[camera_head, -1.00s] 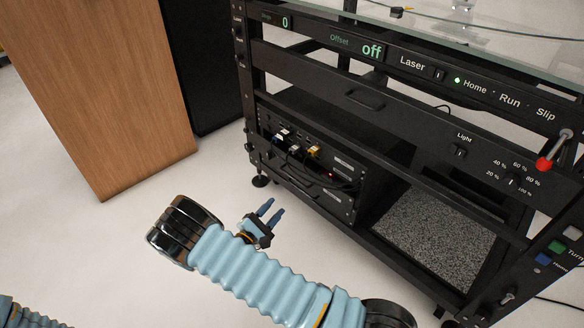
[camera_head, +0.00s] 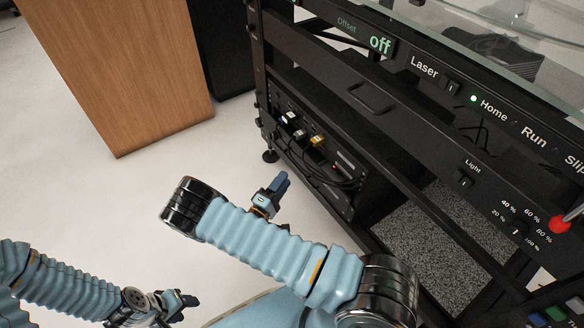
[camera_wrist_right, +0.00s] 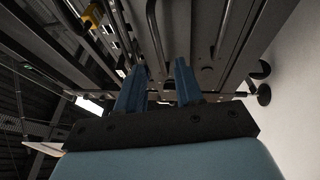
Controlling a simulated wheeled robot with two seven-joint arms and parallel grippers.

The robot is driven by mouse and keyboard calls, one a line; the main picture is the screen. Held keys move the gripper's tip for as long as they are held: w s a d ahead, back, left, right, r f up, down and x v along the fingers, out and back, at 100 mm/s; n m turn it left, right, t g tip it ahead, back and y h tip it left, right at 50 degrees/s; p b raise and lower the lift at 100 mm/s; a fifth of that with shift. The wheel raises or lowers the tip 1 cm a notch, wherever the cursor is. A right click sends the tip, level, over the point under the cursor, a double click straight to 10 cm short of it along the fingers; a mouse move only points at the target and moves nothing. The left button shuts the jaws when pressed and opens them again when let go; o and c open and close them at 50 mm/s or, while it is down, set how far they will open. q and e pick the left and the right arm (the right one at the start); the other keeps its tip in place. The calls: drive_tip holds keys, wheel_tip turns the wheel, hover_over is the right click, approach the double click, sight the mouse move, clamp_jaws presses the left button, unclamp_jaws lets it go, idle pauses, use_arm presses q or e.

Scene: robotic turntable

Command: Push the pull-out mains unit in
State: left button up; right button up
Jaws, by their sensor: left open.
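The mains unit (camera_head: 345,195) is a black box low in the left bay of the black rack. Plugs and cables, one of them yellow, crowd its top; how far it stands out is hard to tell. My right gripper (camera_head: 281,183) is just in front of it, apart from it, pointing towards the rack. In the right wrist view the blue fingers (camera_wrist_right: 160,66) are apart with nothing between them, and a curved dark bar, perhaps a handle (camera_wrist_right: 154,35), lies beyond. My left gripper (camera_head: 192,300) is open and empty over the floor at the lower left.
A wooden cabinet (camera_head: 120,75) stands left of the rack. A drawer panel with a recessed handle (camera_head: 372,97) is above the unit. The floor between is clear.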

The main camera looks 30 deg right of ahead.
drive_tip(key=x, duration=0.5)
drive_tip(key=shift+w+d+r, duration=0.1)
drive_tip(key=shift+w+d, duration=0.1)
drive_tip(key=shift+d, duration=0.1)
clamp_jaws()
idle(1.1)
